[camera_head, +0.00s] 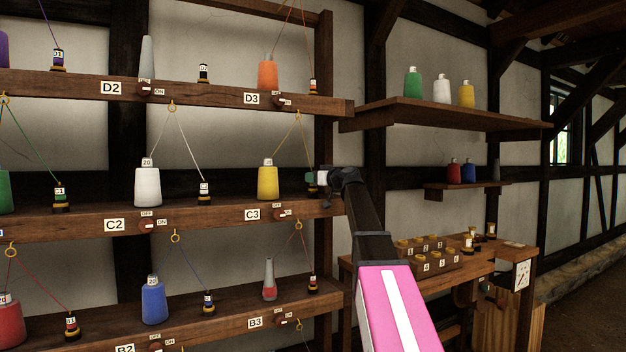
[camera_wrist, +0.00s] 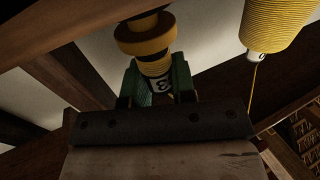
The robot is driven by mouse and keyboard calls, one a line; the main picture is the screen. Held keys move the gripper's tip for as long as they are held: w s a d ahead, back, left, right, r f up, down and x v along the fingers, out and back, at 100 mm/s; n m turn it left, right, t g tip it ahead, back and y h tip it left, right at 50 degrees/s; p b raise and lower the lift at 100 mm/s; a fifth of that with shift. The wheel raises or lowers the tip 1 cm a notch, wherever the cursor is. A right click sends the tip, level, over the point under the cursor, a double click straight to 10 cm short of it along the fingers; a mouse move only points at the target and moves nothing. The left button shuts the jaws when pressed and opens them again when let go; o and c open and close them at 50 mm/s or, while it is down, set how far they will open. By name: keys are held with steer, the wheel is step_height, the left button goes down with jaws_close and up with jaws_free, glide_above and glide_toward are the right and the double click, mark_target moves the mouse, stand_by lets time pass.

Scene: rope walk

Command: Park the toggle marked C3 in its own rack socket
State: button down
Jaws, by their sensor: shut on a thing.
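My gripper (camera_head: 314,180) is at the right end of the C3 shelf, beside the yellow cone (camera_head: 268,182). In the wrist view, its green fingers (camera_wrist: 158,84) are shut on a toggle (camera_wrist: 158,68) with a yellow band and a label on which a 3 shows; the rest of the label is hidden. A round yellow-brown collar (camera_wrist: 145,34) lies against the toggle's far end. I cannot tell whether the toggle is fully seated in its socket. A yellow thread (camera_head: 304,140) runs from the ring (camera_head: 298,115) above down towards the gripper.
The C3 label (camera_head: 252,215) and a red switch (camera_head: 281,214) are on the shelf's front edge. An upright post (camera_head: 323,240) stands close to my gripper. Shelf D3 (camera_head: 300,103) is above, B3 below. A bench with a numbered block (camera_head: 425,254) stands at right.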

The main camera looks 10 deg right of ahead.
steer(key=shift+f, duration=0.55)
steer(key=c, duration=1.2)
jaws_free()
steer(key=shift+v, duration=5.55)
